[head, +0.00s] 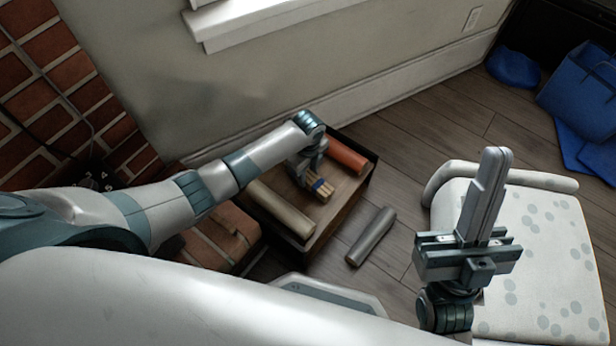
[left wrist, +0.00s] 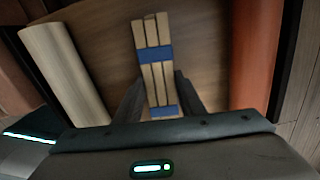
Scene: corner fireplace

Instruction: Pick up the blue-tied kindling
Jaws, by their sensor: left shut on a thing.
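The blue-tied kindling (head: 321,190) is a small bundle of pale sticks with blue bands, inside a low brown open box (head: 312,238). My left gripper (head: 311,177) reaches down into the box and is shut on the bundle. In the left wrist view, the kindling (left wrist: 152,75) stands out between the two dark fingers (left wrist: 160,100), with one blue band ahead of them and one near the palm. I cannot tell whether the bundle touches the box floor. My right gripper (head: 487,195) is shut and empty, pointing up over the spotted seat.
In the box, a beige roll (head: 282,208) lies to the left and an orange roll (head: 345,156) to the right. A grey roll (head: 371,236) lies on the floor. A spotted cushioned seat (head: 545,260) stands at right, a blue bag (head: 580,95) behind it. A wall and brick fireplace (head: 75,80) bound the left.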

